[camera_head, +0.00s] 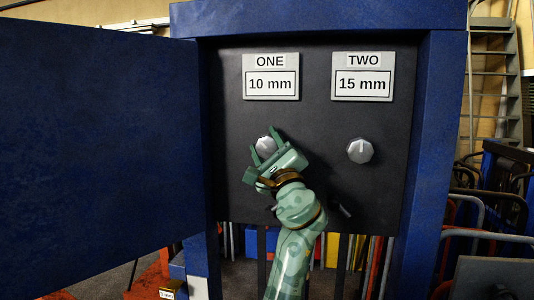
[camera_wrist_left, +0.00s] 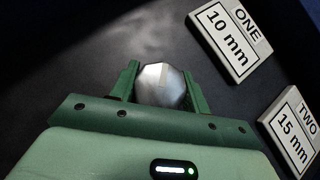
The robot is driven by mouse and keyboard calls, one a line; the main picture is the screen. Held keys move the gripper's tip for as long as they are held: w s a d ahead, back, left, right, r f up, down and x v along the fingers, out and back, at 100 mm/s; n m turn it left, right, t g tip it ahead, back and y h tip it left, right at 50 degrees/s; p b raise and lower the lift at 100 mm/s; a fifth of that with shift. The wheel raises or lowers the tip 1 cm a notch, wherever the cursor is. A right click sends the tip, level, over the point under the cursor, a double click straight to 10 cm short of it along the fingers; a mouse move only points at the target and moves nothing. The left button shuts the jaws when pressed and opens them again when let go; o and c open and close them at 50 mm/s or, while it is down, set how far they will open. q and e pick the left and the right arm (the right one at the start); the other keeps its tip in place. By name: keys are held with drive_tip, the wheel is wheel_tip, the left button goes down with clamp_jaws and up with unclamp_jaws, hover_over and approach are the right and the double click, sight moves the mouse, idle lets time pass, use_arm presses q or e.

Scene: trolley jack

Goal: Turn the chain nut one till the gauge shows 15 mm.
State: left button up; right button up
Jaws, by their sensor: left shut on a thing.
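The chain nut one (camera_head: 265,145) is a grey faceted nut on the dark panel, below the gauge ONE (camera_head: 270,84), which reads 10 mm. My left gripper (camera_head: 264,147) is shut on this nut, one finger on each side of it. In the left wrist view the nut (camera_wrist_left: 160,85) sits between the two green fingers, and the gauge ONE (camera_wrist_left: 229,40) is at the upper right. My right gripper is in neither view.
A second nut (camera_head: 360,150) sits to the right, below the gauge TWO (camera_head: 362,84), which reads 15 mm. A blue door (camera_head: 95,140) stands open at the left. The blue frame (camera_head: 420,150) borders the panel on the right. Racks and a ladder stand beyond.

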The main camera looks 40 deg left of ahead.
use_arm(q)
drive_tip(key=shift+f+n+g, duration=0.1)
drive_tip(key=shift+n+g, duration=0.9)
drive_tip(key=shift+n, duration=0.2)
drive_tip(key=shift+n+g+h, duration=0.6)
drive_tip(key=shift+n+h, duration=0.1)
drive_tip(key=shift+n, duration=0.3)
drive_tip(key=n+g+h, duration=0.1)
drive_tip(key=n, duration=0.1)
drive_tip(key=shift+n+g, duration=0.3)
drive_tip(key=n+g+h+p, duration=0.1)
drive_tip(key=n+h+p, duration=0.2)
drive_tip(key=shift+p, duration=0.3)
drive_tip(key=shift+f+n+h+p, duration=0.2)
drive_tip(key=shift+n+h+p, duration=0.6)
drive_tip(key=shift+h+p, duration=0.2)
drive_tip(key=o, duration=1)
drive_tip(key=shift+a, duration=0.1)
